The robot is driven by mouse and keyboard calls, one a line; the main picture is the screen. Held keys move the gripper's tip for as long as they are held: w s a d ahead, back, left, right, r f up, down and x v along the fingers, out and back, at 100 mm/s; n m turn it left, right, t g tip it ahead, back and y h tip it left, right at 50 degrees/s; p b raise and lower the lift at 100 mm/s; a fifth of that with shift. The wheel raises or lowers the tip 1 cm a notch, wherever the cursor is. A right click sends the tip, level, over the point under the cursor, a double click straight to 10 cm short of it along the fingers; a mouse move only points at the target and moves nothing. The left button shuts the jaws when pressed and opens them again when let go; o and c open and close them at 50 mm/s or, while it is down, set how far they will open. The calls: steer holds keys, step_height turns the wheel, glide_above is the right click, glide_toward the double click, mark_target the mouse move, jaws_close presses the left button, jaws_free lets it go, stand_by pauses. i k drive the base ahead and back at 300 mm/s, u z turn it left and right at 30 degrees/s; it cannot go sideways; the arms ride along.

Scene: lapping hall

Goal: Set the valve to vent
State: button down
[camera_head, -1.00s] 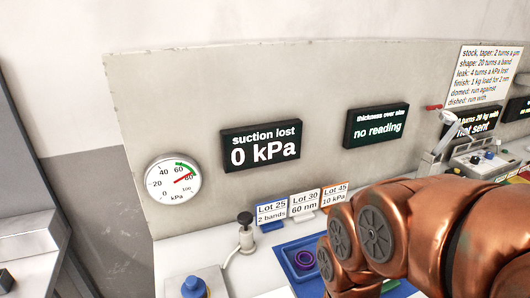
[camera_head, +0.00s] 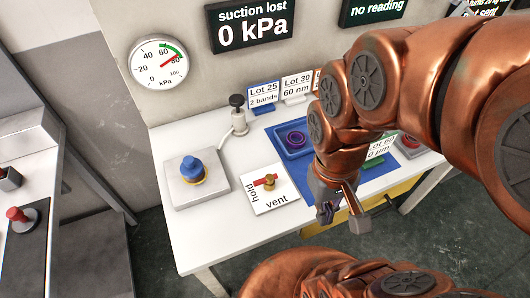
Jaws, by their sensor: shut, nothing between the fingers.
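The valve (camera_head: 268,182) sits on a white square plate (camera_head: 287,195) on the table. It has a short red lever and a brass-coloured centre. The plate is marked "hold" along its left edge and "vent" along its front edge. The red lever lies roughly sideways, with its red end on the left, toward the "hold" side. My gripper (camera_head: 326,212) is shut and empty, to the right of the plate and apart from the valve. The arm partly hides it, and its fingertips are small in view.
A blue knob on a grey block (camera_head: 180,195) stands left of the valve. A black-topped plunger (camera_head: 238,115) stands behind it. A blue tray (camera_head: 284,143) with a purple ring lies behind my gripper. The gauge (camera_head: 157,61) needle is between 60 and 80; the display (camera_head: 250,26) reads 0 kPa.

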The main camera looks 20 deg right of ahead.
mark_target(269, 179)
steer(key=z, duration=0.65)
steer(key=k, duration=1.35)
steer(key=u, duration=1)
steer(key=i, duration=0.5)
steer(key=u, duration=0.1)
